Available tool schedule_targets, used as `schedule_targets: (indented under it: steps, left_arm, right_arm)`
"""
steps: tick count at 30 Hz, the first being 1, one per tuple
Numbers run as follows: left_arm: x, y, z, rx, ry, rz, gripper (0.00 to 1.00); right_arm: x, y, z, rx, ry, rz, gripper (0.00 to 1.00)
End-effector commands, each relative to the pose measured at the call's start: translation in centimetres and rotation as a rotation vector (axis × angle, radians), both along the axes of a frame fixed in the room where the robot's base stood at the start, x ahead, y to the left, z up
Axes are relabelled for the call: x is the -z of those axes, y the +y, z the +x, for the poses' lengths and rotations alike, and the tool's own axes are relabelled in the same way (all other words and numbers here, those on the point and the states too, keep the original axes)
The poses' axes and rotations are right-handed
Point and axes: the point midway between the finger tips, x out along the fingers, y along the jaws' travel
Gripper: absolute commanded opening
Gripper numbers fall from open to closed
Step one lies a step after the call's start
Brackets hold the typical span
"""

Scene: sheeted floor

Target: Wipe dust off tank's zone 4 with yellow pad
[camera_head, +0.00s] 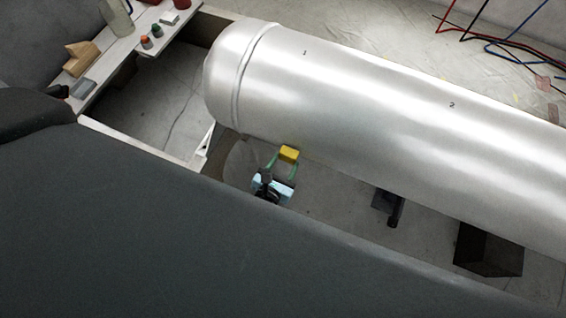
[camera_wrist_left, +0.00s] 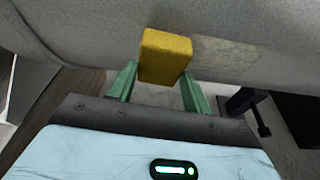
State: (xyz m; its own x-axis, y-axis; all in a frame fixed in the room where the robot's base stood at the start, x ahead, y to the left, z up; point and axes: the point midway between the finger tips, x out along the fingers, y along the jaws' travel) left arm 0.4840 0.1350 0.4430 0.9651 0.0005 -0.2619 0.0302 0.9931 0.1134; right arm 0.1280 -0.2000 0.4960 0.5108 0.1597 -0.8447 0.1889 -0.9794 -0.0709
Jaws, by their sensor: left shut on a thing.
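The silver tank (camera_head: 370,100) lies slantwise across the head view, with the numbers 1 and 2 on its upper side. No number 4 shows. My left gripper (camera_head: 284,164), with green fingers, is shut on the yellow pad (camera_head: 289,153) at the tank's lower near side. In the left wrist view the yellow pad (camera_wrist_left: 165,56) sits between the green fingertips, in front of the tank's grey surface (camera_wrist_left: 90,25). I cannot tell whether it touches. A paler, tan patch (camera_wrist_left: 228,58) lies on the tank just right of the pad. My right gripper is not in view.
A pale shelf (camera_head: 115,52) at the upper left holds a wooden block (camera_head: 80,58), a jug and small items. A black support (camera_head: 388,205) and a dark box (camera_head: 488,250) stand below the tank. Red and blue cables (camera_head: 500,40) lie beyond it.

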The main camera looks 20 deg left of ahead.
Motion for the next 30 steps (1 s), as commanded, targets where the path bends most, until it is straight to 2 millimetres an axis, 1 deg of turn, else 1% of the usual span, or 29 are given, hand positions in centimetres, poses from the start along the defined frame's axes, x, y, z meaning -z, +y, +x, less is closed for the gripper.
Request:
schedule_targets:
  steps: [8, 14, 25, 30]
  left_arm:
    - [-0.1, 0.0, 0.5, 0.0, 0.0, 0.0, 0.31]
    - [-0.1, -0.3, 0.5, 0.0, 0.0, -0.001, 0.31]
    - [0.0, -2.9, 0.2, 0.001, -0.001, -0.001, 0.31]
    - [0.0, -3.5, 0.2, 0.0, -0.001, 0.0, 0.31]
  right_arm:
    - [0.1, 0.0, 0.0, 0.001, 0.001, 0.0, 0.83]
    - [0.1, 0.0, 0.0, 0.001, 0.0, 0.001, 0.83]
    - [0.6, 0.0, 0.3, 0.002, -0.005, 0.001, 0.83]
    - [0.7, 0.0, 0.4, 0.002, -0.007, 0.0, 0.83]
